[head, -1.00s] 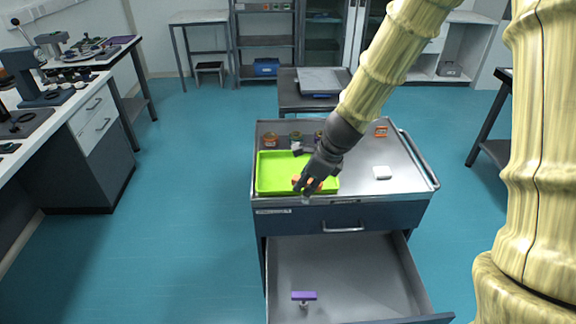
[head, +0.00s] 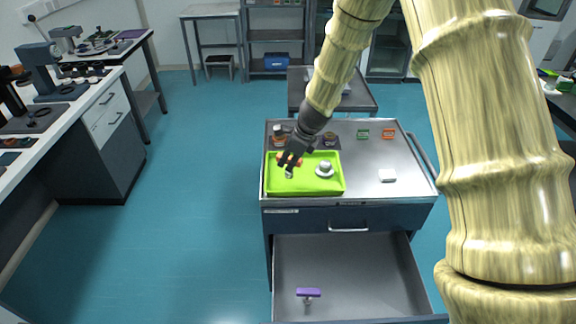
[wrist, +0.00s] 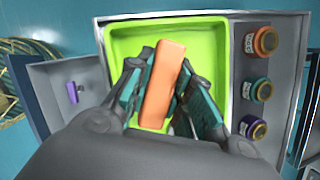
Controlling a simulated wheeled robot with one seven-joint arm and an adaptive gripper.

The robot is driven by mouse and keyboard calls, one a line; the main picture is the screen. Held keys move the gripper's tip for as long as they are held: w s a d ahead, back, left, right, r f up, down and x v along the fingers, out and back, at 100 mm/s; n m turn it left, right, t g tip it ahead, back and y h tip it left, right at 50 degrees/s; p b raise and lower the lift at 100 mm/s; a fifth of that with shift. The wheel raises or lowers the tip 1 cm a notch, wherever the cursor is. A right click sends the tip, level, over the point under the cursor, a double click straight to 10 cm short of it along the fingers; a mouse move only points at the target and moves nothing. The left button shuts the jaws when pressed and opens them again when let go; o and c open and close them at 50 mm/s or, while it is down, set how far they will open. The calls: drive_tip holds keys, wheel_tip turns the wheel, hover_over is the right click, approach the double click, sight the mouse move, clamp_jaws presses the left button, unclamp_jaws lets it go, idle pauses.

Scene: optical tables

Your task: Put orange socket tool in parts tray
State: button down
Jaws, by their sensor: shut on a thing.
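The orange socket tool (wrist: 165,80) is a T-shaped piece with an orange bar handle. In the head view the tool (head: 282,157) is partly covered by my fingers, with a silver end showing below. My gripper (wrist: 166,98) is shut on its orange bar, one finger on each long side. In the head view my gripper (head: 291,160) is over the left-middle of the bright green parts tray (head: 306,187). The green tray also fills the background of the wrist view (wrist: 120,45). I cannot tell whether the tool's lower end touches the tray floor.
A silver-white piece (head: 325,169) sits in the tray's right half. Jars (head: 329,139) stand behind the tray. Green (head: 362,134), orange (head: 388,133) and white (head: 387,175) blocks lie to the right. A purple-handled tool (head: 308,293) is in the open drawer (head: 350,270) below.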

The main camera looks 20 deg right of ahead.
drive_tip(key=shift+w, duration=0.3)
wheel_tip(320, 180, down, 4)
drive_tip(key=shift+r+p, duration=0.25)
drive_tip(key=shift+p, duration=0.45)
drive_tip(key=shift+a+f, duration=0.1)
drive_tip(key=c, duration=1.3)
unclamp_jaws()
drive_tip(key=shift+f, duration=0.1)
drive_tip(key=shift+b+v, duration=1.1)
drive_tip(key=shift+v, duration=5.05)
